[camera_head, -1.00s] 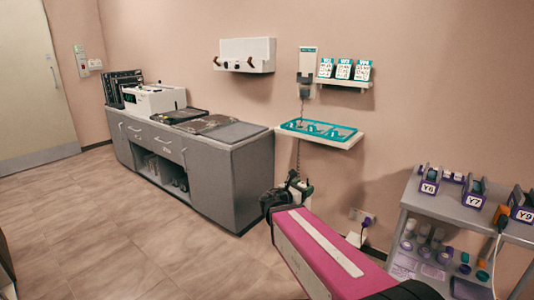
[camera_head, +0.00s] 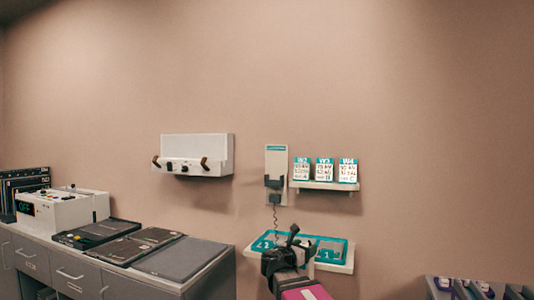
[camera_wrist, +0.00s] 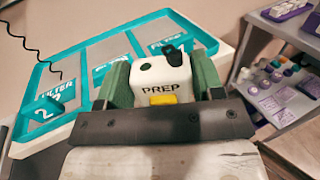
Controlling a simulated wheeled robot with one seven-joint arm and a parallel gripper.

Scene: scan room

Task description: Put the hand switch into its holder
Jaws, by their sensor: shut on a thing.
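The white hand switch (camera_wrist: 160,74), marked PREP, has a yellow patch and a black knob. It sits between the green finger pads of my gripper (camera_wrist: 163,88), which is shut on it. In the head view my gripper (camera_head: 288,252) is in front of the wall tray, and the switch cannot be made out clearly. The holder (camera_head: 274,181) appears to be the dark cradle on a pale wall plate, above and slightly left of my gripper. A dark coiled cord (camera_head: 275,217) hangs below it; its lower end is hidden.
The teal-edged filter tray (camera_head: 345,262) is close behind and under my gripper. Right of the holder, a small shelf (camera_head: 322,186) carries three cards. A white wall box (camera_head: 197,167) is left. A grey cabinet (camera_head: 118,286) bears a control box (camera_head: 62,209). A cart (camera_wrist: 250,85) stands right.

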